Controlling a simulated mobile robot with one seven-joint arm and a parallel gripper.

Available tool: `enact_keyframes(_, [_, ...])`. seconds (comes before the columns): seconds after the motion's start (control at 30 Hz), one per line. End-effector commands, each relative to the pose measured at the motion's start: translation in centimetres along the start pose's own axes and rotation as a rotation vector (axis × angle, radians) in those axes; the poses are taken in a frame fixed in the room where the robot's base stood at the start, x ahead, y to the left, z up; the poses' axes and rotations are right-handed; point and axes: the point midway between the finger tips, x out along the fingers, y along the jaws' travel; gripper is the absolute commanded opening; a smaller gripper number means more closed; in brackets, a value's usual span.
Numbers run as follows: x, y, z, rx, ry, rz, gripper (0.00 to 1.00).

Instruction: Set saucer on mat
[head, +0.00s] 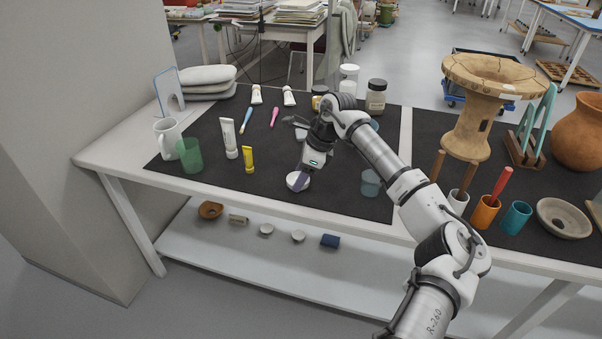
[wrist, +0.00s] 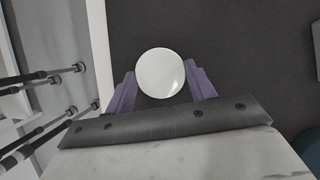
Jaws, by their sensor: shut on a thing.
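The small round white saucer (head: 297,182) shows in the head view near the front of the dark mat (head: 340,195). My gripper (head: 302,176) reaches down from the right and is shut on the saucer. In the wrist view the white saucer (wrist: 160,72) sits between the two purple fingers of my gripper (wrist: 161,82), one at each side of its rim. The dark mat (wrist: 240,40) lies behind it in that view. I cannot tell whether the saucer touches the mat or is slightly above it.
A green cup (head: 189,155), a white mug (head: 167,138) and a yellow tube (head: 249,160) stand left of my gripper. A blue-grey cup (head: 371,183) stands to the right. The mat's front strip is clear. A lower shelf (head: 280,262) holds several small items.

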Motion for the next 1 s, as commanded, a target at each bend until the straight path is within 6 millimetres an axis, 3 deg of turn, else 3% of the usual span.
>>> enact_keyframes(0.07, [0.4,0.0,-0.2,0.000,0.000,0.000,0.31])
enact_keyframes(0.1, [0.2,0.0,-0.1,0.000,0.000,0.000,0.60])
enact_keyframes(0.23, [0.2,0.0,-0.1,0.000,0.000,0.000,0.76])
enact_keyframes(0.63, [-0.6,-0.1,0.0,0.000,0.001,-0.002,0.76])
enact_keyframes(1.0, [-8.1,-0.1,0.0,0.000,0.002,-0.003,0.76])
